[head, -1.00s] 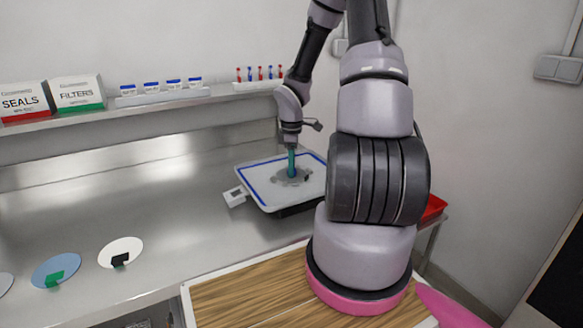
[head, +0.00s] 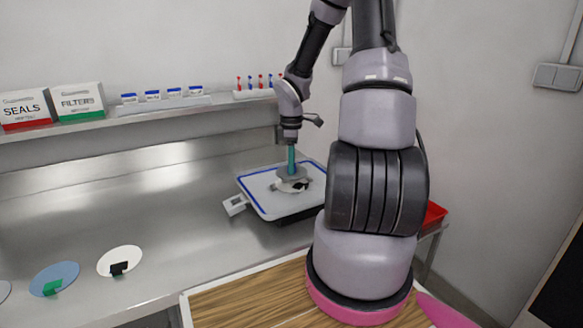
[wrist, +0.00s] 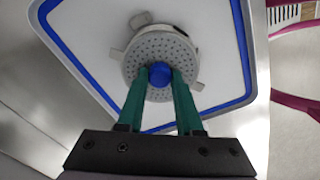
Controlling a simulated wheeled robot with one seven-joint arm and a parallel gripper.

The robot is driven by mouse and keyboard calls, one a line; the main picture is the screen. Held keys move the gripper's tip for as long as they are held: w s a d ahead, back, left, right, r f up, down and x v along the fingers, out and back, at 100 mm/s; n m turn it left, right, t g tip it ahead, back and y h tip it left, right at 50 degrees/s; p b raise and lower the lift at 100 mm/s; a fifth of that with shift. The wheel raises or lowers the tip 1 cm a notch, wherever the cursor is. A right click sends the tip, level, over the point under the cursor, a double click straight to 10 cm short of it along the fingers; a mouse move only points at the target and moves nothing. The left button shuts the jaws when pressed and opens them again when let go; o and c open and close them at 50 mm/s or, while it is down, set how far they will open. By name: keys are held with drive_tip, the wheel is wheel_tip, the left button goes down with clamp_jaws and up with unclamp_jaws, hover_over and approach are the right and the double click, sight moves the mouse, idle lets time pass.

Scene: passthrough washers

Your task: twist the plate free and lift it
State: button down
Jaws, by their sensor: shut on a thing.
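The plate (wrist: 155,45) is a round grey disc with many small holes, tabs at its edge and a blue knob (wrist: 160,73) in its middle. My gripper (wrist: 160,88) has its teal fingers shut on the blue knob. In the head view the plate (head: 288,172) hangs just above the white tray-like basin (head: 262,190) with a blue border. A dark opening with a pale surround (head: 300,187) shows below and to the right of the plate. The plate hides part of this opening.
Discs with clips lie on the steel bench at left, one white (head: 118,260) and one blue (head: 56,278). A small white box (head: 235,205) sits at the basin's left side. A red bin (head: 434,214) is partly behind my arm. A shelf with boxes runs behind.

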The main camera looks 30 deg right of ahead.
drive_tip(key=shift+r, duration=1.5)
drive_tip(key=shift+s, duration=0.1)
